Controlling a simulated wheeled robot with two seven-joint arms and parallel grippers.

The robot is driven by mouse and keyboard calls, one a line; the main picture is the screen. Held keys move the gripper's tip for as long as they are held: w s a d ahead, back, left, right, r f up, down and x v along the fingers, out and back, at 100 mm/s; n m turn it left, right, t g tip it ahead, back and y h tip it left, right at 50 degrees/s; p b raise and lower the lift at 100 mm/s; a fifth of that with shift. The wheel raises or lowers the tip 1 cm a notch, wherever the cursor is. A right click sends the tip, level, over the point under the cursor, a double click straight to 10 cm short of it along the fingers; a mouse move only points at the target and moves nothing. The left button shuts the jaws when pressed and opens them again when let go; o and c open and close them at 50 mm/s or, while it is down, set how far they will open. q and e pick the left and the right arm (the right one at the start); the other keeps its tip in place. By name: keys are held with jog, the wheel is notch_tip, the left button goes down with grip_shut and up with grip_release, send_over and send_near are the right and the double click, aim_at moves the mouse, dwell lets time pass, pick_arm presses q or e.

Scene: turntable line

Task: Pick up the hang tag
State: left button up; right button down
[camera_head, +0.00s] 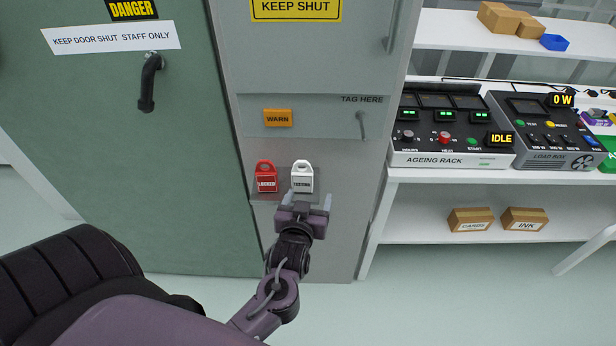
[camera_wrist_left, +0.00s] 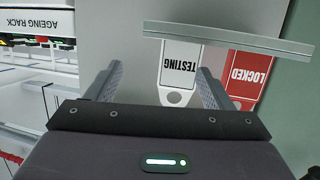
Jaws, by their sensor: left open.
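Two hang tags stand side by side at a small grey ledge (camera_head: 284,168) on the cabinet front. The white tag (camera_head: 302,174) reads TESTING and the red tag (camera_head: 265,180) reads LOCKED. My left gripper (camera_head: 305,197) is open and empty, just in front of the white tag's lower part. In the left wrist view, the white tag (camera_wrist_left: 179,68) shows upside down between the open fingers (camera_wrist_left: 160,78), closer to the right finger. The red tag (camera_wrist_left: 246,74) is beyond the right finger, which hides part of it. Contact cannot be told. My right gripper is not in view.
A green door (camera_head: 190,200) is on the left. A white bench (camera_head: 440,178) with an ageing rack (camera_head: 450,160) and load box (camera_head: 550,158) stands to the right.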

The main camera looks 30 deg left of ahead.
aim_at(302, 177)
pick_arm(q)
jog(key=shift+s+a+r+n+t+y, duration=0.15)
jog(key=shift+a+r+n+t+y, duration=0.3)
jog(key=shift+a+r+y, duration=0.35)
jog(key=shift+a+r+t+y, duration=0.35)
jog(key=shift+a+y, duration=0.15)
jog(key=shift+y, duration=0.2)
jog(key=shift+w+a, duration=0.15)
jog(key=shift+w, duration=0.1)
jog(key=x, duration=0.2)
jog(key=p+x, duration=0.1)
jog(key=x, duration=0.1)
jog(key=p+x, duration=0.1)
jog(key=x, duration=0.1)
jog(key=shift+w, duration=0.25)
jog(key=shift+w+a+f+n, duration=0.15)
jog(key=shift+w+n, duration=0.1)
jog(key=shift+w, duration=0.15)
jog(key=c, duration=1.1)
jog(key=shift+o, duration=0.2)
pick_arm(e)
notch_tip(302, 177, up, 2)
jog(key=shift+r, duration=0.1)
pick_arm(q)
jog(key=shift+s, duration=0.1)
